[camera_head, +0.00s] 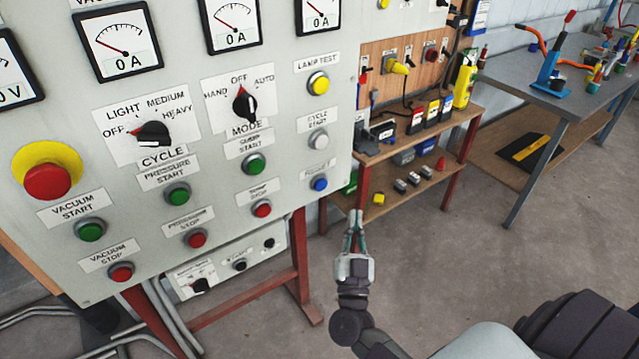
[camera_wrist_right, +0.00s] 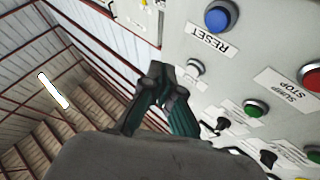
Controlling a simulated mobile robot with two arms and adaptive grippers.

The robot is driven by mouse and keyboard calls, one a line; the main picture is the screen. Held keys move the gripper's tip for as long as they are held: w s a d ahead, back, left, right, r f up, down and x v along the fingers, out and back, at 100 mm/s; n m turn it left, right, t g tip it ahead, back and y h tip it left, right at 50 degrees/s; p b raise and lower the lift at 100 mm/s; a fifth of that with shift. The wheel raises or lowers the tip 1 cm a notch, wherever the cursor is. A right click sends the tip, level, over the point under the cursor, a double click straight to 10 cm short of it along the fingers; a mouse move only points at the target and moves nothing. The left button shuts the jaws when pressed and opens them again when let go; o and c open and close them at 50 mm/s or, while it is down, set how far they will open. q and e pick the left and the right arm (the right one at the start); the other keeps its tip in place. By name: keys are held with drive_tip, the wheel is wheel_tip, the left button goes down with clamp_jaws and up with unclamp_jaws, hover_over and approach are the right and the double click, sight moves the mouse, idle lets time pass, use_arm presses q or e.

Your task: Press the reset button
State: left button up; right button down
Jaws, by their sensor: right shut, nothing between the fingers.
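The blue reset button (camera_head: 320,184) is at the lower right of the grey control panel (camera_head: 285,130), below the white cycle start button. It also shows in the right wrist view (camera_wrist_right: 218,19), with a label reading RESET beside it. My right gripper (camera_head: 354,216) is shut and empty. In the head view it appears to the right of and below the button, beyond the panel's right edge. In the right wrist view its fingertips (camera_wrist_right: 163,78) are apart from the button. My left gripper is not in view.
Other controls sit close by: a red stop button (camera_head: 262,209), a green start button (camera_head: 253,164) and a yellow lamp test button (camera_head: 318,83). A red emergency knob (camera_head: 47,181) is at the left. A wooden shelf (camera_head: 430,180) with devices stands behind. Open floor lies to the right.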

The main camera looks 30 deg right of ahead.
sight(321, 185)
drive_tip(key=w+b, duration=0.3)
drive_tip(key=w, duration=0.6)
drive_tip(key=shift+a, duration=0.35)
idle(1.2)
drive_tip(key=shift+w+f, duration=0.1)
drive_tip(key=shift+w, duration=0.25)
drive_tip(key=shift+w, duration=0.45)
idle(0.7)
drive_tip(key=shift+s, duration=0.15)
drive_tip(key=shift+s+p, duration=0.35)
drive_tip(key=shift+s, duration=0.4)
